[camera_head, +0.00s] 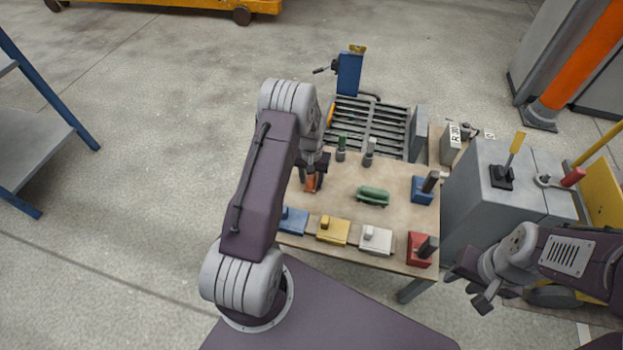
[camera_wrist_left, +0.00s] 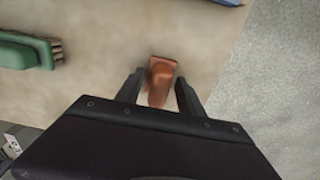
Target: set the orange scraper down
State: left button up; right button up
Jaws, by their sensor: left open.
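The orange scraper (camera_head: 310,183) is at the left side of the wooden table (camera_head: 336,192), under my left gripper (camera_head: 311,176). In the left wrist view the scraper (camera_wrist_left: 160,82) shows between the two dark fingers of my left gripper (camera_wrist_left: 158,85), with a gap on each side. The fingers are open. I cannot tell whether the scraper rests flat on the table. My right gripper (camera_head: 478,290) is at the lower right, beyond the table's right edge, and appears empty; its fingers are too unclear to judge.
A green brush (camera_head: 373,196) lies mid-table, also in the left wrist view (camera_wrist_left: 22,52). Blue (camera_head: 293,220), yellow (camera_head: 333,230) and white (camera_head: 376,240) blocks line the front edge. A slatted rack (camera_head: 370,125) stands at the back. A grey cabinet (camera_head: 470,205) is right of the table.

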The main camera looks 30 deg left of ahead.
aim_at(312, 177)
pick_arm(q)
notch_tip(312, 177, up, 12)
jog(key=p, duration=0.6)
jog(key=s+d+r, duration=0.3)
jog(key=s, duration=0.3)
jog(key=s+d+r+m, duration=0.1)
jog(key=s+d+r, duration=0.3)
jog(key=s, duration=0.2)
jog(key=s+d+r+m+t, duration=0.1)
jog(key=s+d+r, duration=0.2)
jog(key=s, duration=0.3)
jog(key=shift+s+d+r, duration=0.2)
jog(key=shift+d+r, duration=0.15)
jog(key=shift+d, duration=0.25)
jog(key=shift+r, duration=0.1)
